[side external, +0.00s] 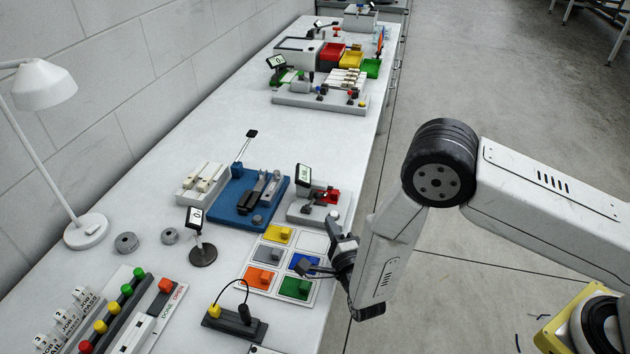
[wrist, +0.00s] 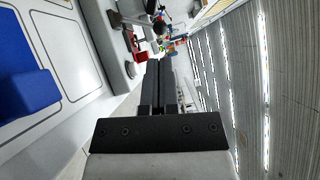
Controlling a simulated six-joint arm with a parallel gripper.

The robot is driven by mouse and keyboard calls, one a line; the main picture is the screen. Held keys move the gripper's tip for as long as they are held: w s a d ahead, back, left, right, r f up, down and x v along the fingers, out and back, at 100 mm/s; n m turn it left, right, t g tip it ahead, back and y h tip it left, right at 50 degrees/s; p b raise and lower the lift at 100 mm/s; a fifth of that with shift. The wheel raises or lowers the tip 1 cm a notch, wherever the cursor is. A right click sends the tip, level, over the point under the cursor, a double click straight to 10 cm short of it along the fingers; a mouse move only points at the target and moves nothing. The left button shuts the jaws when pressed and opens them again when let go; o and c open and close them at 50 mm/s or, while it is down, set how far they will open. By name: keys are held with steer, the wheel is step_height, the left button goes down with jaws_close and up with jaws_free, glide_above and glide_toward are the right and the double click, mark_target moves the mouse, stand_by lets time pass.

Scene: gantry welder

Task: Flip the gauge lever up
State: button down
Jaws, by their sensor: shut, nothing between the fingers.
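The gauge fixture (side external: 293,213) is a grey block on the bench with a small tilted display (side external: 303,174) and a red part (side external: 331,196). A round knob (side external: 333,215) shows at its near right side, low and close to the block. I take it for the end of the gauge lever; its arm is hard to make out. In the wrist view a dark knob (wrist: 159,28) is ahead of my fingers, beside the red part (wrist: 140,56). My gripper (side external: 339,237) is shut and empty, just on the near side of the fixture. Its dark fingers (wrist: 158,64) point toward the fixture, apparently apart from the knob.
A panel of coloured tiles (side external: 252,287) lies left of and below my gripper. A blue fixture (side external: 229,213) stands left of the gauge fixture. A round-based display (side external: 203,256), a cabled box (side external: 232,322) and a lamp (side external: 88,231) are further left. Open floor (side external: 480,250) lies right of the bench.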

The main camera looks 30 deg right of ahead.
mark_target(316, 198)
steer(key=shift+x, duration=2.8)
steer(key=shift+w+a+r+n+g, duration=0.2)
steer(key=shift+r+n+g, duration=0.15)
steer(key=shift+n, duration=0.25)
steer(key=shift+w+a+r+n+g, duration=0.25)
steer(key=shift+n+g, duration=0.2)
steer(key=shift+n, duration=0.15)
steer(key=shift+w+a+r+n+g, duration=0.25)
steer(key=shift+n+g, duration=0.15)
steer(key=shift+n, duration=0.2)
steer(key=shift+w+a+r+n+g, duration=0.15)
steer(key=shift+w+a+n+g, duration=0.4)
steer(key=shift+n+g, duration=0.4)
steer(key=shift+w+a+n+g, duration=0.2)
steer(key=shift+n+g, duration=0.15)
steer(key=shift+n, duration=0.1)
steer(key=shift+r, duration=0.15)
steer(key=shift+r, duration=0.6)
